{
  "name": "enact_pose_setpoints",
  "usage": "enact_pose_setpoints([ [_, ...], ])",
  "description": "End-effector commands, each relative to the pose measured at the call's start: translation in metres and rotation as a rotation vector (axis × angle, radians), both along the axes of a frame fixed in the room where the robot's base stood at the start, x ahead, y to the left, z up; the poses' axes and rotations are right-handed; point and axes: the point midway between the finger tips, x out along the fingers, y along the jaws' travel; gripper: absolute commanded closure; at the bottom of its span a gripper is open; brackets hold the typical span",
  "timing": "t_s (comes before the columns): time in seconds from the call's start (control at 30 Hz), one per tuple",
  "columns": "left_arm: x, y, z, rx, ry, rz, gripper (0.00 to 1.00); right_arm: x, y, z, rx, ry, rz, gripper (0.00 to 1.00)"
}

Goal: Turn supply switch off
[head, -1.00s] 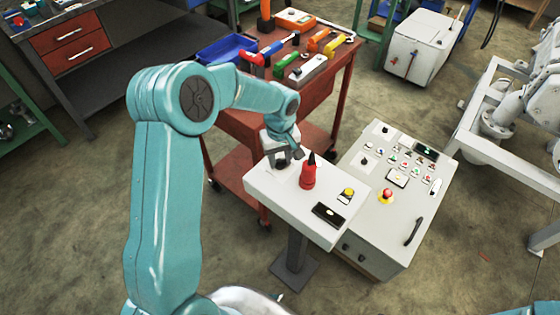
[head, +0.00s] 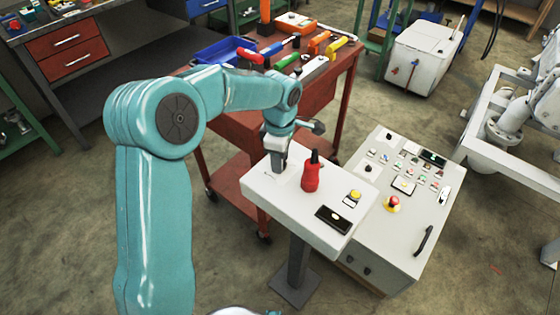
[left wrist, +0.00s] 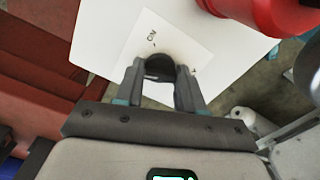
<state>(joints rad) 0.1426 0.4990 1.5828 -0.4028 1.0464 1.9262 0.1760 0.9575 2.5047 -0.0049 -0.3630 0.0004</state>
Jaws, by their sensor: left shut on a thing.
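The supply switch is a dark round knob (left wrist: 160,66) on a white label with "ON" printed on it, seen in the left wrist view. It sits on the white pedestal top (head: 335,190). My left gripper (left wrist: 160,72) has a finger on each side of the knob and is shut on it. In the head view my left gripper (head: 279,165) points down at the back left of the pedestal top and hides the switch. My right gripper is not in view.
A red bottle-shaped tool (head: 311,175) stands close to the right of my left gripper. A yellow button (head: 355,195) and a dark display (head: 333,219) lie nearer the front. A grey control console (head: 405,235) stands to the right and a red tool cart (head: 325,92) behind.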

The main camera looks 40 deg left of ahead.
Motion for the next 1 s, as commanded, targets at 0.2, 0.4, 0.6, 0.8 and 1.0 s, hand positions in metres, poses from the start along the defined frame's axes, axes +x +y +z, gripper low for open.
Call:
enact_pose_setpoints([
  [0.2,0.001,0.001,0.001,0.002,-0.008,0.180,0.92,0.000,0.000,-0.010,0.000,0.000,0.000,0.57],
  [0.4,0.001,0.001,0.002,0.002,-0.007,0.306,0.92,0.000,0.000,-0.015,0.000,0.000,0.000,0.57],
  [0.6,0.002,0.001,0.003,0.001,-0.008,0.385,0.92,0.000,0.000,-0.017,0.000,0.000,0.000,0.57],
  [0.8,0.002,0.001,0.003,0.002,-0.009,0.422,0.92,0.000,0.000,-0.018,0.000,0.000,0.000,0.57],
  [1.0,0.002,0.001,0.004,0.001,-0.010,0.429,0.92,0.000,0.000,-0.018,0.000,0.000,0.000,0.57],
])
